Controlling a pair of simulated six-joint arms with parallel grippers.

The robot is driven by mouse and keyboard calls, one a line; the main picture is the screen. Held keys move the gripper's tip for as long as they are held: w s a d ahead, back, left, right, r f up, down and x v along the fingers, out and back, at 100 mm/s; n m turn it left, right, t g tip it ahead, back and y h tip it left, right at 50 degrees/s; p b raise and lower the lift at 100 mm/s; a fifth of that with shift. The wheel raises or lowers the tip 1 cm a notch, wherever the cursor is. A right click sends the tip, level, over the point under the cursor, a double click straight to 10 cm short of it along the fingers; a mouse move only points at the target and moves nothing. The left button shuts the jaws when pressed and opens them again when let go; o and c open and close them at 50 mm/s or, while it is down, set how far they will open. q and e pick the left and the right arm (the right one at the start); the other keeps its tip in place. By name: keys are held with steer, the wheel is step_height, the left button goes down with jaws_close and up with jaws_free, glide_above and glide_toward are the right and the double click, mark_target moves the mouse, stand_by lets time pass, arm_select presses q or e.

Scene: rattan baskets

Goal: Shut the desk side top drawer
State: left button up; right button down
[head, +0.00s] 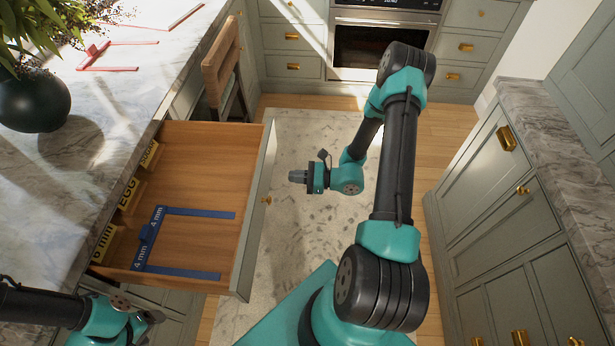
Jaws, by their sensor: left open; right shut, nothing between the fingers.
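The desk side top drawer (196,192) is pulled out from under the marble counter, its wooden inside facing up.
The marble counter (110,95) holds a dark round vase (35,100) with a plant and red bracket pieces (95,55). A wooden chair (222,62) stands beyond the drawer. Cabinets (500,200) line the right. An oven (375,50) is at the back. The patterned rug (300,240) is clear.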

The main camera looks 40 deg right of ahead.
mark_target(266, 175)
steer(key=x, duration=0.7)
stand_by(0.3)
